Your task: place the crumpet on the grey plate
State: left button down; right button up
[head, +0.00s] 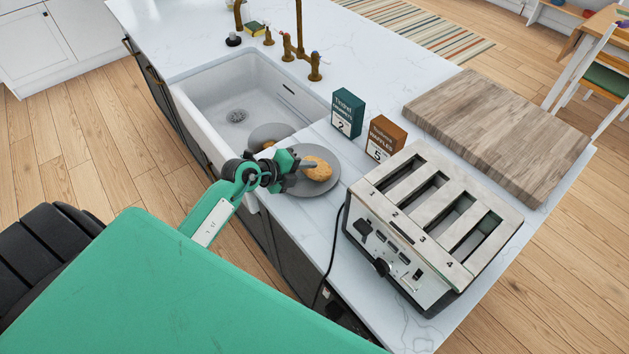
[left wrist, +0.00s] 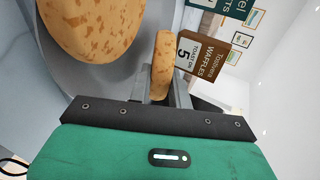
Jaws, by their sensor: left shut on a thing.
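A round golden crumpet (head: 319,168) is between the fingers of my left gripper (head: 308,163). In the left wrist view this crumpet (left wrist: 162,66) shows edge-on, lying flat between the shut fingers (left wrist: 160,88). It is over the grey plate (head: 324,188); I cannot tell whether it touches it. A second, darker grey-brown plate (head: 268,131) lies beside the sink, and a tan piece (head: 268,145) on it is mostly hidden by my gripper. A large crumpet (left wrist: 92,24) shows close up in the left wrist view.
A four-slot toaster (head: 432,225) stands just right of the grey plate. A green box (head: 347,113) and a brown waffles box (head: 385,138) stand behind it. A wooden board (head: 500,130) lies at the back right. The sink (head: 245,95) is behind left.

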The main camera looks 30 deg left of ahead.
pick_arm(q)
jog(key=shift+f, duration=0.4)
pick_arm(e)
jog(key=shift+s+f, duration=0.1)
jog(key=shift+f, duration=0.05)
jog(key=shift+a, duration=0.1)
pick_arm(q)
jog(key=c, duration=1.6)
grip_release()
jog(key=shift+o, duration=0.7)
pick_arm(e)
jog(key=shift+a, duration=0.2)
